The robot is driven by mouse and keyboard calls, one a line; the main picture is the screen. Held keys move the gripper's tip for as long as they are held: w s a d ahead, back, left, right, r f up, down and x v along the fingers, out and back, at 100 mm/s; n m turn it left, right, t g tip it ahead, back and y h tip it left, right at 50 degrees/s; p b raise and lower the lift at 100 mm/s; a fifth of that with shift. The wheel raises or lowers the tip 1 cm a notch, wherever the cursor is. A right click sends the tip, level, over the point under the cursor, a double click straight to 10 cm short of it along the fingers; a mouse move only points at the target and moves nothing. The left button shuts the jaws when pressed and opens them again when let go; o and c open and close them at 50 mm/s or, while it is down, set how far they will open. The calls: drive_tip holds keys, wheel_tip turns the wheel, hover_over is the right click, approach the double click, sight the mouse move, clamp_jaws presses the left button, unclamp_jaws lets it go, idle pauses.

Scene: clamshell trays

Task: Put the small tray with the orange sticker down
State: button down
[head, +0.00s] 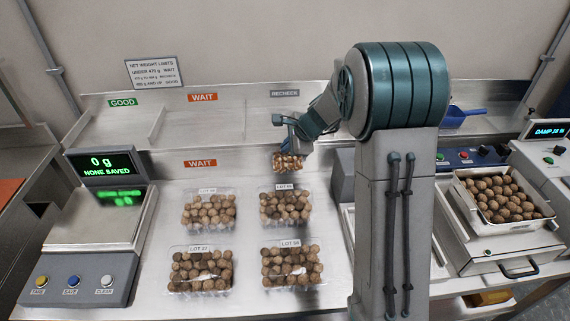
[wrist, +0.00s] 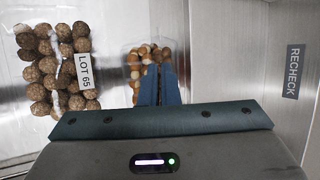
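The small clear tray (head: 288,163) holds light brown nuts and is just behind the top right walnut tray. In the wrist view the small tray (wrist: 133,50) is right of the walnut tray labelled LOT 65. My gripper (head: 291,146) is above the small tray, and its fingers (wrist: 158,82) are close together on the tray's near edge. An orange sticker does not show; the fingers cover part of the tray. I cannot tell whether its underside touches the steel surface.
Several larger walnut trays, including LOT 27 (head: 200,279) and LOT 65 (wrist: 84,68), stand in two rows. A scale (head: 102,219) reading 0 g is at left. Behind is a raised steel shelf with GOOD (head: 123,102), WAIT (head: 202,97) and RECHECK (head: 285,93) labels; its visible sections are empty.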

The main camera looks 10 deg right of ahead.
sight(287, 162)
drive_tip(key=shift+f, duration=3)
drive_tip(key=shift+f+b, duration=0.1)
drive_tip(key=shift+b, duration=0.25)
drive_tip(key=c, duration=1.7)
unclamp_jaws()
